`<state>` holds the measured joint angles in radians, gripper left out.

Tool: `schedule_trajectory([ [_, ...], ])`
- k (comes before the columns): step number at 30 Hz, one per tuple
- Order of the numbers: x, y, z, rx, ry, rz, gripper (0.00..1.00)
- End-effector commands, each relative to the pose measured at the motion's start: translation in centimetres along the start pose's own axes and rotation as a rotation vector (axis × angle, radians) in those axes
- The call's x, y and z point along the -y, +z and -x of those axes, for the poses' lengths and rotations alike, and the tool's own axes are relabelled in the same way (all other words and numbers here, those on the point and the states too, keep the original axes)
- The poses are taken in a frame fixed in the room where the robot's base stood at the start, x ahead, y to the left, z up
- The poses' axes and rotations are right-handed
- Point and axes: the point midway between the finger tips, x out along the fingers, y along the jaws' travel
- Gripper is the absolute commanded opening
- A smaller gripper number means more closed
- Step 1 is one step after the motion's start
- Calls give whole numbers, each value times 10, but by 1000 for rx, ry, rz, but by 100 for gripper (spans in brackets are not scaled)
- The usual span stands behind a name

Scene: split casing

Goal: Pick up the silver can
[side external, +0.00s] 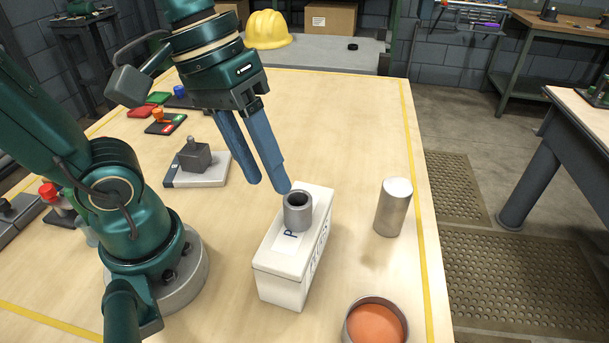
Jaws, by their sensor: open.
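The silver can (393,208) is a plain metal cylinder standing upright on the wooden table, near its right edge. My gripper (266,184) hangs above the table to the left of the can, with its blue fingers pointing down. The fingers are apart and hold nothing. A white box (285,277) with a grey hollow cylinder (298,214) on top stands between my gripper and the can in the picture. One fingertip appears close to the grey cylinder; I cannot tell whether they touch.
A round container with an orange inside (374,324) stands at the front right. A grey block on a pale base (196,165) is at the left. Small coloured parts (165,122) lie further back. The table behind the can is clear. A yellow line (415,180) marks the right edge.

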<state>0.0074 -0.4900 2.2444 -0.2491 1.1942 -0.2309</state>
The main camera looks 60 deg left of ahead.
Motion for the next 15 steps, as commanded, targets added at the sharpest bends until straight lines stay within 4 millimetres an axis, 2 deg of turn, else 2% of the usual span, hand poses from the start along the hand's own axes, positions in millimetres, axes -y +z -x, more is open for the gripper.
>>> schedule_trajectory([
  [8,-47,-6,-6,386,74,225,48],
  [15,-79,-17,-23,704,95,386,48],
])
